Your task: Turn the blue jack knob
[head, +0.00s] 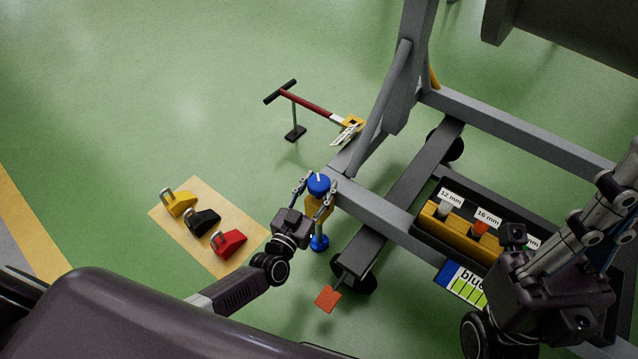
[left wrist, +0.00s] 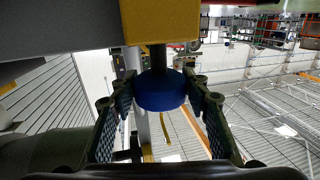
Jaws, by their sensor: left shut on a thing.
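The blue jack knob (head: 319,184) sits on top of a jack with a yellow body (head: 322,212) and a blue foot (head: 319,243), beside the grey stand frame. My left gripper (head: 318,187) is shut on the knob, one finger on each side. In the left wrist view the knob (left wrist: 160,92) is a blue disc on a dark stem below a yellow block (left wrist: 170,22), between the fingers. My right gripper (head: 610,190) is at the right, above the stand's tray; its fingertips are not clear enough to tell its state.
Yellow, black (head: 203,220) and red (head: 229,242) chocks lie on a tan mat (head: 207,257). The grey stand (head: 375,210) carries a tray with a labelled yellow block (head: 459,236).

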